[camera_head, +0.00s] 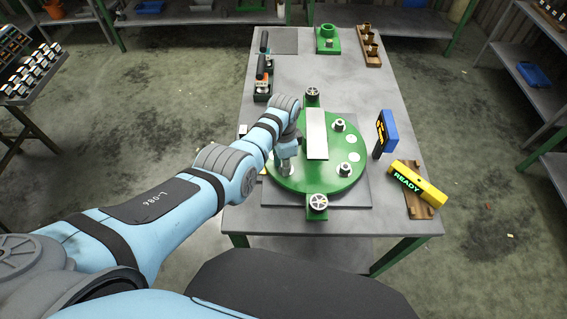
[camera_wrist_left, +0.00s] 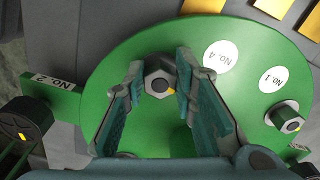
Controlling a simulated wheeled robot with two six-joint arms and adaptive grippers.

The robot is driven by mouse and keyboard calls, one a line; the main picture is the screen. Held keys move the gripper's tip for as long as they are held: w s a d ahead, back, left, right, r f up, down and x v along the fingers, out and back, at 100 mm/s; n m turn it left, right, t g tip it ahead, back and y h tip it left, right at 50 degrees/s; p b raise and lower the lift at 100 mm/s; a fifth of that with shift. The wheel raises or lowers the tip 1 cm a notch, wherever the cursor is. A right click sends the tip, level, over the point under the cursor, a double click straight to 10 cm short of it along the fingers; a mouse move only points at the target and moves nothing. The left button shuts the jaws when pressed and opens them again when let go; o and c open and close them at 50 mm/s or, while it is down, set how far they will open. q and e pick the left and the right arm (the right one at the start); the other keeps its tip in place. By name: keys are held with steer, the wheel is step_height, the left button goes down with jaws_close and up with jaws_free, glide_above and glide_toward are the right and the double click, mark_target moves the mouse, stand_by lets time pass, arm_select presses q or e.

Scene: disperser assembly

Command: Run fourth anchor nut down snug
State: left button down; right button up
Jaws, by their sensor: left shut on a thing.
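The round green plate (camera_head: 322,182) lies on a grey square base on the table. In the left wrist view, a hex nut with a yellow mark (camera_wrist_left: 159,84) sits on a dark stud between the fingers of my left gripper (camera_wrist_left: 160,84), beside the white "No. 4" label (camera_wrist_left: 222,55). The gripper is shut on this nut. In the head view the left gripper (camera_head: 286,168) points down at the plate's left side, where the nut is mostly hidden. Another nut (camera_wrist_left: 287,118) stands by the "No. 1" label (camera_wrist_left: 271,79). Two nuts (camera_head: 344,170) (camera_head: 339,125) show on the plate's right side.
A pale upright block (camera_head: 316,135) stands close right of the gripper. Clamps with round knobs (camera_head: 318,202) (camera_head: 312,94) sit at the plate's near and far edges.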

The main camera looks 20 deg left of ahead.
arm_select(q)
steer(key=shift+r, duration=0.1)
steer(key=c, duration=1.3)
jaws_free()
step_height(320, 180, up, 12)
steer(key=shift+d+f, duration=0.1)
